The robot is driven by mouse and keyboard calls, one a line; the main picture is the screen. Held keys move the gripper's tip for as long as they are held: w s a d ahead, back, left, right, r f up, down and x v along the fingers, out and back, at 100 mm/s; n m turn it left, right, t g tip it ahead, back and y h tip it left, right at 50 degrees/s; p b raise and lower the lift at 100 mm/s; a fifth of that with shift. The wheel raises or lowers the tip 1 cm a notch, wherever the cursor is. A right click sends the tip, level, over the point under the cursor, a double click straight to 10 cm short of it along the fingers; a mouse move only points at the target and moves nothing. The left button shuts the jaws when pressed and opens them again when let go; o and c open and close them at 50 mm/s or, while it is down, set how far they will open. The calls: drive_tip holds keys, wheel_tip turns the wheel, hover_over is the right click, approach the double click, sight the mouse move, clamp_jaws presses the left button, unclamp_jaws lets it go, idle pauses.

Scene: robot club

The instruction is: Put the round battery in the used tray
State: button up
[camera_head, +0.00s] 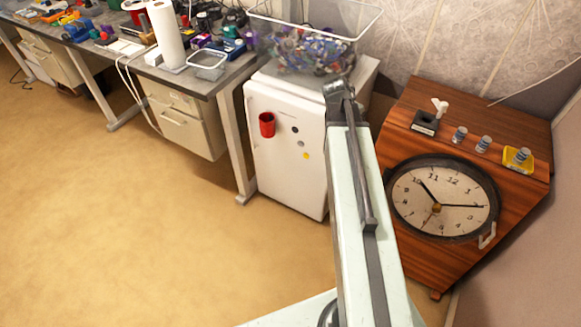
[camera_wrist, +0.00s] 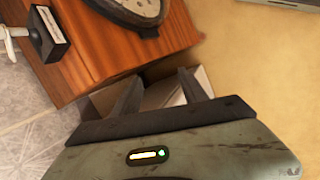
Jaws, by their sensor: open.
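Small upright cylinders with grey and blue bands, which look like round batteries, stand on the wooden cabinet's top in the head view: a left one (camera_head: 459,134), one beside it (camera_head: 484,144), and one (camera_head: 522,155) on a small yellow tray (camera_head: 510,165). I cannot read whether this tray is the used tray. My gripper (camera_wrist: 160,88) shows in the wrist view with its two fingers apart and nothing between them. It points down beside the cabinet, above an open box (camera_wrist: 160,96). No battery shows in the wrist view.
The wooden cabinet (camera_head: 400,235) carries a round clock (camera_head: 460,210) and a black block with a white piece (camera_head: 425,123). The tan floor (camera_head: 150,245) at left is clear.

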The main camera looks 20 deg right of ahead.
drive_tip(key=s+a+f+m+y, duration=0.1)
drive_tip(key=a+m+y, duration=0.3)
drive_tip(key=a, duration=2.6)
drive_tip(key=shift+s+a+f+y, duration=0.25)
drive_tip(key=shift+s+f+y, duration=0.1)
drive_tip(key=shift+f+y, duration=0.2)
